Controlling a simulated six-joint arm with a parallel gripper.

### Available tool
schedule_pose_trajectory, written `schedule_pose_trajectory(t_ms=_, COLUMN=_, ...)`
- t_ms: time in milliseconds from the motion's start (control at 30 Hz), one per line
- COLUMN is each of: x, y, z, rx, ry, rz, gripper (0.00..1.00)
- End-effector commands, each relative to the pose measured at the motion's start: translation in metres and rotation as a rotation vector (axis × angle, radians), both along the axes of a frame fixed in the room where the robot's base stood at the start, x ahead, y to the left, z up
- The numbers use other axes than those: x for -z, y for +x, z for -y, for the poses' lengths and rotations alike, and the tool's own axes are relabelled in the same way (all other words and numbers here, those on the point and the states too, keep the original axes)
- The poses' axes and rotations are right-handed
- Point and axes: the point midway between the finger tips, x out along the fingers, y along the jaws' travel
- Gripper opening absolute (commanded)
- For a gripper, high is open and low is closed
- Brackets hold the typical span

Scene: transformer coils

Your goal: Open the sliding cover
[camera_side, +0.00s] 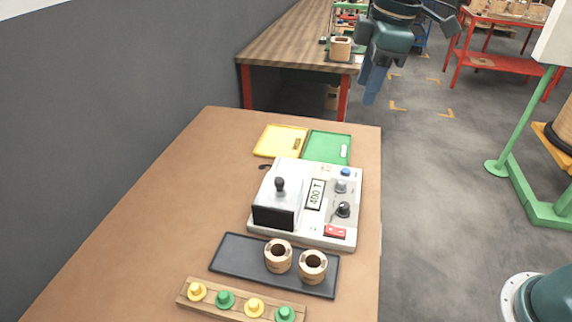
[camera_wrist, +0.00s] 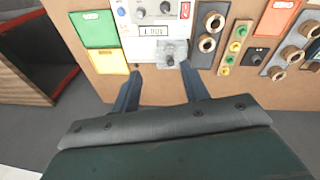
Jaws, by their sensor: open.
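The white tester (camera_side: 318,222) stands on the brown table, with a display reading 400 T and several knobs. On its left part sits a grey box-like cover (camera_side: 265,193) with a dark front face and a black knob (camera_side: 280,186) on top. In the wrist view the cover (camera_wrist: 171,53) looks pale and see-through, at the near edge of the tester (camera_wrist: 150,28). What lies under it is unclear. My gripper (camera_side: 371,90) is above and beyond the table's far right corner, apart from the tester. Its two blue fingers (camera_wrist: 162,84) are spread and empty.
A yellow tray (camera_side: 275,148) and a green tray (camera_side: 318,148) lie behind the tester. In front, a black tray (camera_side: 232,258) holds two coils (camera_side: 313,265). A wooden strip (camera_side: 240,304) carries yellow and green pegs. The table's left side is clear.

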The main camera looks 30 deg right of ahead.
Motion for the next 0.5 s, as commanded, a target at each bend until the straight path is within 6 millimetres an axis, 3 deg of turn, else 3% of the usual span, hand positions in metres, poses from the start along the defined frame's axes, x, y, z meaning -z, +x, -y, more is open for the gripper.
schedule_pose_trajectory(t_ms=200, x=0.024, y=0.040, z=-0.034, rx=-0.180, ry=-0.037, rz=-0.053, gripper=0.45)
schedule_pose_trajectory(t_ms=500, x=0.067, y=0.082, z=-0.082, rx=-0.424, ry=-0.077, rz=-0.119, gripper=0.45)
